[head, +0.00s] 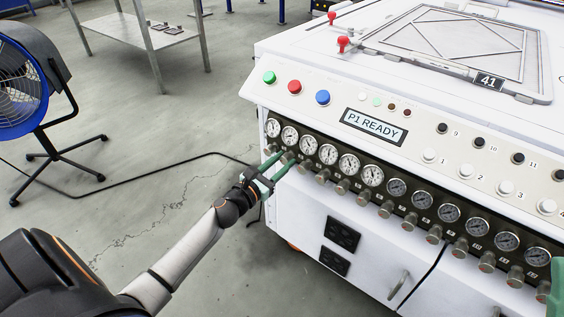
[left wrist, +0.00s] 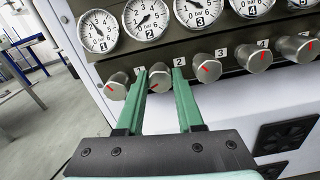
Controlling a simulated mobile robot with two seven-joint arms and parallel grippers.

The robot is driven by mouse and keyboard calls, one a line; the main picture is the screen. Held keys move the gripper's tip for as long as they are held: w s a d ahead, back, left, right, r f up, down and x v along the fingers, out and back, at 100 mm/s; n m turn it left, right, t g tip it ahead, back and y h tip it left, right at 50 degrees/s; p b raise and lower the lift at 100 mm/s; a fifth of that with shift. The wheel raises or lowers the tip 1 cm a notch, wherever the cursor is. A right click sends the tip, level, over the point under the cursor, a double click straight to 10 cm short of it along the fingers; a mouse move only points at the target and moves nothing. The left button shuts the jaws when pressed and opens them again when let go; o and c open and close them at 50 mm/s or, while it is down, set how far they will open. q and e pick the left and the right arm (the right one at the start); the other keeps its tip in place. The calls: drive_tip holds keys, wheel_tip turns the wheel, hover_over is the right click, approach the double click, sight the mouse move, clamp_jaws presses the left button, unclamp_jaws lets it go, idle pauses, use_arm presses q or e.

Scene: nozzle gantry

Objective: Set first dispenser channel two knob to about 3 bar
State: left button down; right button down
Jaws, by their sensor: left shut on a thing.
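My left gripper (head: 272,166) is at the left end of the machine's front panel. In the left wrist view its green fingers (left wrist: 160,85) are shut around the second grey knob (left wrist: 158,78), one on each side, beside the label 2. The knob's red mark shows between the fingers. Gauge 2 (left wrist: 147,18) is above it, partly cut by the picture's top; its thin needle seems to point down-left, but the exact reading is hard to tell. Only a green part of my right gripper (head: 557,285) shows at the head view's right edge; its jaws are cut off.
Knob 1 (left wrist: 117,87) is close on the left and knob 3 (left wrist: 207,68) on the right. More knobs and gauges continue along the white machine (head: 310,215). A display (head: 374,127) reads P1 READY. A blue fan (head: 22,85) stands at the left.

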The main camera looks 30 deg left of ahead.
use_arm(q)
drive_tip(key=shift+m, duration=0.3)
drive_tip(key=m, duration=0.2)
drive_tip(key=shift+m+b, duration=0.35)
drive_tip(key=shift+m, duration=0.05)
drive_tip(key=m, duration=0.2)
drive_tip(key=shift+f+m+b, duration=0.1)
drive_tip(key=shift+m+b, duration=0.3)
drive_tip(key=m+b, duration=0.1)
drive_tip(key=m, duration=0.3)
drive_tip(key=shift+m, duration=0.3)
drive_tip(key=m+b, duration=0.1)
drive_tip(key=m, duration=0.2)
drive_tip(key=shift+m, duration=0.3)
drive_tip(key=m, duration=0.2)
drive_tip(key=shift+m+b, duration=0.3)
drive_tip(key=shift+m, duration=0.9)
drive_tip(key=m+p, duration=0.1)
drive_tip(key=m, duration=0.3)
drive_tip(key=shift+m, duration=0.3)
